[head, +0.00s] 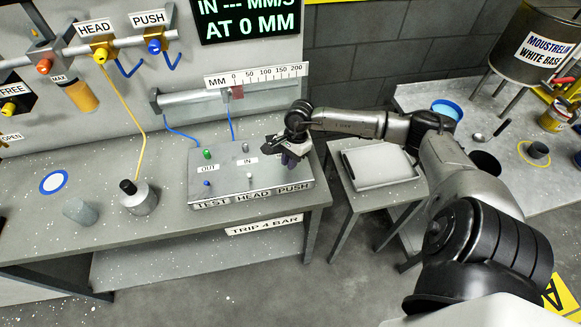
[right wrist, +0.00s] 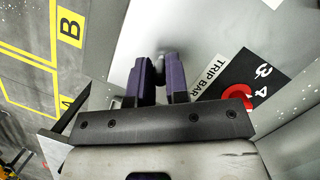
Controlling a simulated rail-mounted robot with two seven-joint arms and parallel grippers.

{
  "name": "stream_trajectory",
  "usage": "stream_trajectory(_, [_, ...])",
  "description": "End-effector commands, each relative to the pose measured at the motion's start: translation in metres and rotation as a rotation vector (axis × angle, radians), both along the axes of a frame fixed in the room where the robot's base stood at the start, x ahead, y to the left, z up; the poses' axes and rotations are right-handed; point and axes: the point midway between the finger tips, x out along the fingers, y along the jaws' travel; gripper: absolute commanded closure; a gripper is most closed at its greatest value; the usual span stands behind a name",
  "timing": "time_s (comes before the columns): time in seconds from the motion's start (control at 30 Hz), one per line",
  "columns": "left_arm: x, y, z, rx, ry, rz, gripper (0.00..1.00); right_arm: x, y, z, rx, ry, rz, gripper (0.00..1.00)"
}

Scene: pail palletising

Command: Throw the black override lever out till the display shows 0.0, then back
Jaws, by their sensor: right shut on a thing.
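The dark display (head: 248,18) on the back wall reads "IN --- MM/S AT 0 MM"; its top is cut off. My right gripper (head: 290,157) is over the right end of the grey "TEST HEAD PUSH" box (head: 225,175). In the right wrist view its two purple-padded fingers (right wrist: 160,75) are closed around a dark rounded piece (right wrist: 160,68), which looks like the black override lever's knob. The fingers hide most of it, and the arm hides it in the head view. My left gripper is not in view.
The box top has green, blue and white buttons labelled OUT and IN. A ruled cylinder (head: 215,98) stands behind it with blue hoses. A tray (head: 380,165) sits right.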

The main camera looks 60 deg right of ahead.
Motion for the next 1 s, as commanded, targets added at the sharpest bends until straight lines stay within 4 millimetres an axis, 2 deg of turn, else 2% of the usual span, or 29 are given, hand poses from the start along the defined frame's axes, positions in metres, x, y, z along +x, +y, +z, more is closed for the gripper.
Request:
stream_trajectory(0.03, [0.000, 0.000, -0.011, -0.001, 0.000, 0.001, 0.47, 0.004, -0.003, -0.004, 0.029, 0.022, -0.004, 1.00])
stream_trajectory(0.4, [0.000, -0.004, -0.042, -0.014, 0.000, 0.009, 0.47, 0.010, -0.011, -0.006, 0.227, 0.192, -0.002, 1.00])
stream_trajectory(0.7, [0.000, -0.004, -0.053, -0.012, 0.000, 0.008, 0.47, 0.012, -0.014, -0.006, 0.303, 0.260, 0.000, 1.00])
stream_trajectory(1.0, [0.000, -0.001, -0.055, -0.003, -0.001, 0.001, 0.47, 0.012, -0.014, -0.006, 0.322, 0.278, -0.001, 1.00])
